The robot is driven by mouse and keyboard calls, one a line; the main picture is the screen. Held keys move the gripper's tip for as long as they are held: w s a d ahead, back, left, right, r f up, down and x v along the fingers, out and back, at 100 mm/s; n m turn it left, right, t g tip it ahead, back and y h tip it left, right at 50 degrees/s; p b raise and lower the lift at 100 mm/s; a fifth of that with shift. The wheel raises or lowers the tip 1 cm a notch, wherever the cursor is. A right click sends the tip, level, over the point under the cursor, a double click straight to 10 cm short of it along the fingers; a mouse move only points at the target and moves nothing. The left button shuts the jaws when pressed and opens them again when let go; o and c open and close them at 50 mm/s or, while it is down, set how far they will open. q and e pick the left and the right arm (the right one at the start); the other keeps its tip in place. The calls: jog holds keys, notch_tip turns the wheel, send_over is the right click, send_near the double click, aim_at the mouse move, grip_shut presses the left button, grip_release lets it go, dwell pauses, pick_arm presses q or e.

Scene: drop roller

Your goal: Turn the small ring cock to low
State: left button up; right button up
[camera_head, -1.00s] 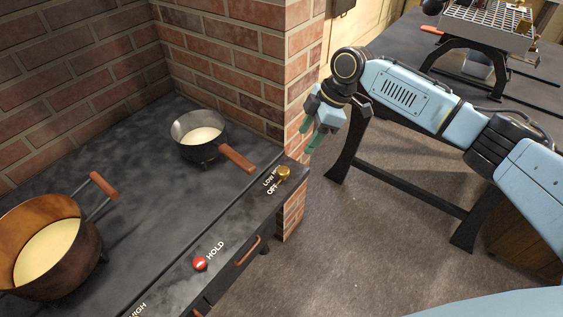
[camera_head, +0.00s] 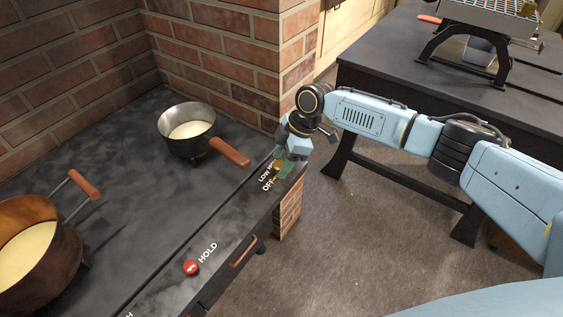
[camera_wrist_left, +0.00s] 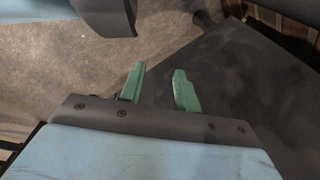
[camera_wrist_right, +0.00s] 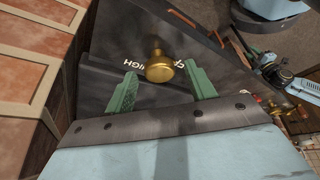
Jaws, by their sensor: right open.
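The small ring cock is a brass knob at the right end of the dark stove's front edge, by the words LOW and OFF. In the head view my right gripper (camera_head: 284,168) is right over it and covers most of it. In the right wrist view the brass knob (camera_wrist_right: 160,68) shows between the two green fingertips, with a gap on each side. The right gripper is open, and I see no contact. My left gripper (camera_wrist_left: 159,72) is open and empty over a dark surface and the floor; it is not in the head view. The knob's pointing direction is unclear.
A steel saucepan (camera_head: 187,131) with pale liquid stands behind the knob, its wooden handle (camera_head: 230,152) reaching close to my right gripper. A copper pot (camera_head: 40,255) is at left. A red HOLD button (camera_head: 191,267) is on the front edge. A brick wall (camera_head: 235,50) rises behind.

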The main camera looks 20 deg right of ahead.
pick_arm(q)
jog(key=shift+w+r, duration=0.15)
pick_arm(e)
jog(key=shift+a+f, duration=0.1)
jog(key=shift+f, duration=0.1)
jog(key=c, duration=1)
jog(key=shift+o, duration=0.2)
